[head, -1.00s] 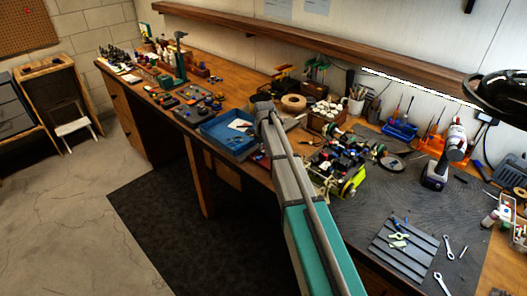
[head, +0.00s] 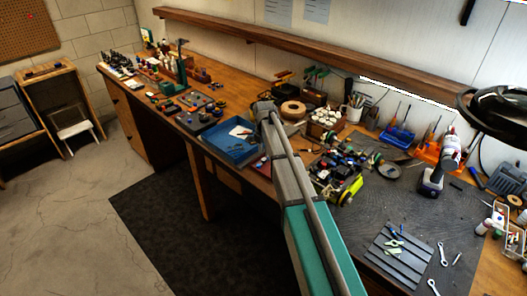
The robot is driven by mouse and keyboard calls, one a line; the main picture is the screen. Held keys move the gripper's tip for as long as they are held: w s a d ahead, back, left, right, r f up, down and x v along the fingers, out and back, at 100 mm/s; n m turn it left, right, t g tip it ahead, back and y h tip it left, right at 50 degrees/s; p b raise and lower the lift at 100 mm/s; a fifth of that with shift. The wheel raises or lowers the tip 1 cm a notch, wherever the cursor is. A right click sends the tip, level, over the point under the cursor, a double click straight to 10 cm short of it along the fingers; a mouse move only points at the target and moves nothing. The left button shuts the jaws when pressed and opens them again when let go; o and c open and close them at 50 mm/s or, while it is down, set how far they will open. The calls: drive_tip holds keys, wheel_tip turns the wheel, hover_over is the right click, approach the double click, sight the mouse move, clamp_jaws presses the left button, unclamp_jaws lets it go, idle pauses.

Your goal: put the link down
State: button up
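My arm reaches from the bottom of the head view up toward the bench, and its far joint is near the blue tray (head: 228,151). My gripper is not visible; the arm itself hides whatever lies beyond that joint. I cannot make out a link in a grip. Small green and pale pieces (head: 394,243) lie on a grey ribbed mat (head: 385,262) at the front right of the bench; I cannot tell whether one is the link. The partly built racecar (head: 338,175) stands on the bench, right of my arm.
A drill (head: 437,172) stands at the right, with wrenches (head: 443,254) beside the ribbed mat. A dark lamp (head: 500,115) overhangs the right. A wooden shelf (head: 270,42) runs along the wall. The dark work mat (head: 400,205) has free room between racecar and ribbed mat.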

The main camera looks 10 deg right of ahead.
sight(264, 160)
wheel_tip(264, 160, up, 8)
drive_tip(key=p, duration=0.7)
idle(0.8)
drive_tip(key=s+d+m, duration=0.1)
drive_tip(key=s+m, duration=2.4)
drive_tip(key=s, duration=0.5)
drive_tip(key=shift+s, duration=0.35)
idle(0.5)
